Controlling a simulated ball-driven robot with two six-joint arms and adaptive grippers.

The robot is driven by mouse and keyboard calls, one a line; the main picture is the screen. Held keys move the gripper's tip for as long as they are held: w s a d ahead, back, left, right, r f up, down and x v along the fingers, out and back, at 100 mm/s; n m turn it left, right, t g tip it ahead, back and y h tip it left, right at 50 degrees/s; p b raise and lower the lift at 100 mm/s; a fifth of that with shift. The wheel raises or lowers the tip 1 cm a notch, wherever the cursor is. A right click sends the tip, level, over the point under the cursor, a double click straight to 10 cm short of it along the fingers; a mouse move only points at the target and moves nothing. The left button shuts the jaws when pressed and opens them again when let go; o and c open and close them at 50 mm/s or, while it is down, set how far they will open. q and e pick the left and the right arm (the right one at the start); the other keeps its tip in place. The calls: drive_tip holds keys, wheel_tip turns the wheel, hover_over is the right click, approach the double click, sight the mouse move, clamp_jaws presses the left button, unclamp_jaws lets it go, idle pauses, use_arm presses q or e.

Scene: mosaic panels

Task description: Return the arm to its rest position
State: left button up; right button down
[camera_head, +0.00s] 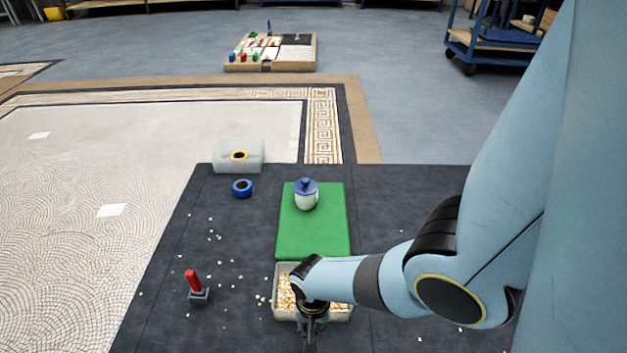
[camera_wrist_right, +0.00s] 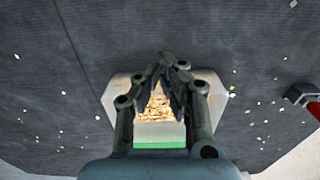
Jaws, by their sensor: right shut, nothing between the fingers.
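My right arm (camera_head: 385,285) comes in from the right in the head view and reaches to the front middle of the dark mat. Its gripper (camera_head: 310,338) hangs at the near side of a pale tray (camera_head: 281,315) of small tan pieces, partly hidden by the arm. In the right wrist view the gripper (camera_wrist_right: 170,62) is shut and empty, with its fingertips together in front of the tray (camera_wrist_right: 215,85). I cannot tell its height over the tray. My left gripper is not in view.
A green board (camera_head: 315,240) bears a white jar with a blue lid (camera_head: 306,196). A red-handled tool (camera_head: 193,284) stands at the left. A blue tape ring (camera_head: 242,188) and a translucent box (camera_head: 225,156) lie farther back. Loose chips dot the dark mat (camera_head: 400,195).

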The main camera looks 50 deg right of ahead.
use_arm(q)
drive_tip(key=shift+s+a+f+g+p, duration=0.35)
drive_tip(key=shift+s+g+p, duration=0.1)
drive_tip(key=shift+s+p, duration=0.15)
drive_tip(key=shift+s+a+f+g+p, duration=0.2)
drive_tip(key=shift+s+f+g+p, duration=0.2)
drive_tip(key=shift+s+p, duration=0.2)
use_arm(e)
drive_tip(key=shift+r, duration=2)
